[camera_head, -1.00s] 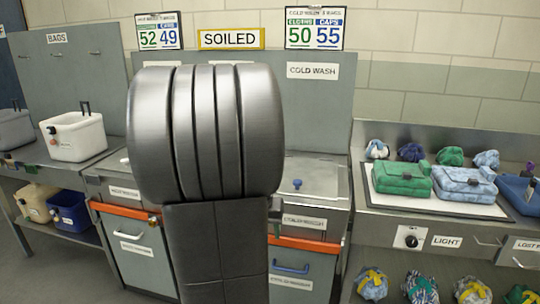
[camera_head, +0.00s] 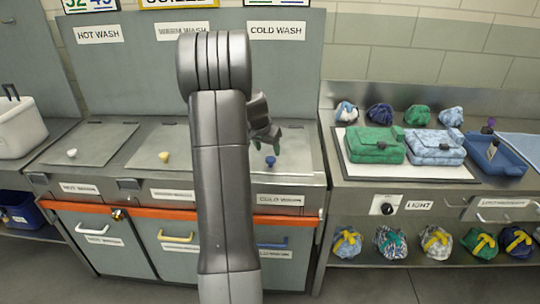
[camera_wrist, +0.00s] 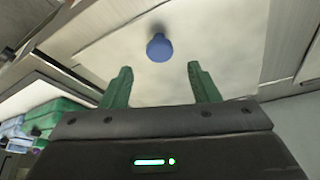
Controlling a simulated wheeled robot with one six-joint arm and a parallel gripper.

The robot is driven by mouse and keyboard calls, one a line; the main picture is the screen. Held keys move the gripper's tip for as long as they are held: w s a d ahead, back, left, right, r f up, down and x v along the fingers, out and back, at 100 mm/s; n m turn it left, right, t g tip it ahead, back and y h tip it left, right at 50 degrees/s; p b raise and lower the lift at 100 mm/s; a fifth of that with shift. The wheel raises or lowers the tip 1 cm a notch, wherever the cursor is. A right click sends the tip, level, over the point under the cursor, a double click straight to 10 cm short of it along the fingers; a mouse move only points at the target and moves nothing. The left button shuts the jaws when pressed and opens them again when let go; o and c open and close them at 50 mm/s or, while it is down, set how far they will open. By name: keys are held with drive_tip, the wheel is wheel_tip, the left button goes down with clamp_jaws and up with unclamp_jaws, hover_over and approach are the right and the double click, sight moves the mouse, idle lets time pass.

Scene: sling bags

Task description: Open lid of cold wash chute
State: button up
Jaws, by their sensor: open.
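The cold wash chute lid (camera_head: 300,152) is a flat pale metal panel below the "COLD WASH" sign (camera_head: 276,30). It lies closed and has a blue knob (camera_head: 270,161) near its front edge. In the wrist view the blue knob (camera_wrist: 159,47) shows beyond the fingertips, roughly midway between them and apart from both. My gripper (camera_head: 265,140) is above the lid, close to the knob. In the wrist view my gripper (camera_wrist: 160,75) has its two green fingers spread with nothing between them. My arm hides part of the lid's left side in the head view.
The hot wash lid (camera_head: 95,140) with a white knob and the warm wash lid (camera_head: 150,145) with a yellow knob lie closed to the left. An orange rail (camera_head: 140,211) runs along the front. A bench with a green bag (camera_head: 375,143) stands at the right.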

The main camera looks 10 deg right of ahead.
sight(271, 158)
drive_tip(key=shift+x, duration=2.9)
